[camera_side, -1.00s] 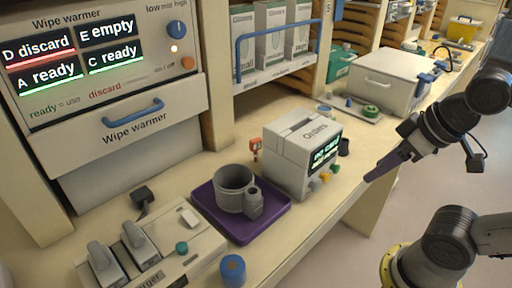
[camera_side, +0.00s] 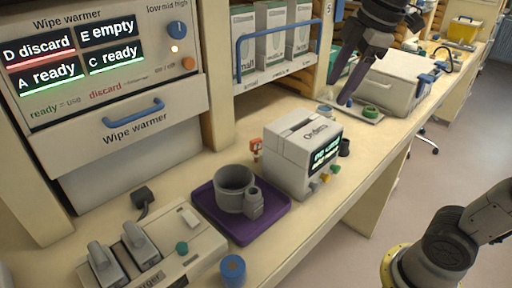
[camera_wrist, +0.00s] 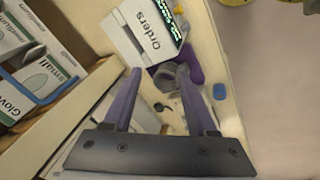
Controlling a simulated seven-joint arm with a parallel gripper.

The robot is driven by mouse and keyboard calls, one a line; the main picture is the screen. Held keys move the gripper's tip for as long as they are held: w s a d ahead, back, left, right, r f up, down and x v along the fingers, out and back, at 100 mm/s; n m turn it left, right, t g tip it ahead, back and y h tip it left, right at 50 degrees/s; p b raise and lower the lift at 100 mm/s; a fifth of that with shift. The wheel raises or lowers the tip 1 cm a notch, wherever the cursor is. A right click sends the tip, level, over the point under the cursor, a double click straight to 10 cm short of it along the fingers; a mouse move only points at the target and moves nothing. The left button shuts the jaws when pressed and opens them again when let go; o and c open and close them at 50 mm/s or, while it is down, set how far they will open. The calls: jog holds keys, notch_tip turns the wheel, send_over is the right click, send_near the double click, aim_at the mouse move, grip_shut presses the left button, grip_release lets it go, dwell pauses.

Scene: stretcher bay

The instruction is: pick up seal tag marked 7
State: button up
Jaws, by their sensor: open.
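I cannot make out a seal tag with a readable 7 in either view. A small orange-red item (camera_side: 256,147) stands at the left of the Orders box (camera_side: 298,165); its marking is too small to read. Small orange, green and yellow pieces (camera_side: 325,178) sit at the box's front foot, also unreadable. My gripper (camera_side: 339,94) points down above the bench, beyond the Orders box, near a small tray (camera_side: 362,115) with a green ring. In the wrist view its two purple fingers (camera_wrist: 160,72) are spread, with nothing held between them.
A purple tray (camera_side: 232,228) holds a grey pot (camera_side: 234,186) and a small grey bottle. A charger (camera_side: 150,255) and a blue cylinder (camera_side: 233,268) stand at the near end. Shelves with glove boxes (camera_side: 272,40) rise behind the bench. A white case (camera_side: 388,85) stands further along.

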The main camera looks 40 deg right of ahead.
jog(key=w+n+g, duration=0.1)
jog(key=w+n, duration=0.2)
jog(key=w, duration=0.7)
jog(key=n+g, duration=0.1)
jog(key=g, duration=0.2)
send_over(256, 140)
notch_tip(256, 140, down, 10)
notch_tip(256, 140, down, 9)
jog(key=shift+s+d+r, duration=0.1)
jog(key=shift+d, duration=0.05)
jog(key=shift+f, duration=3)
grip_shut()
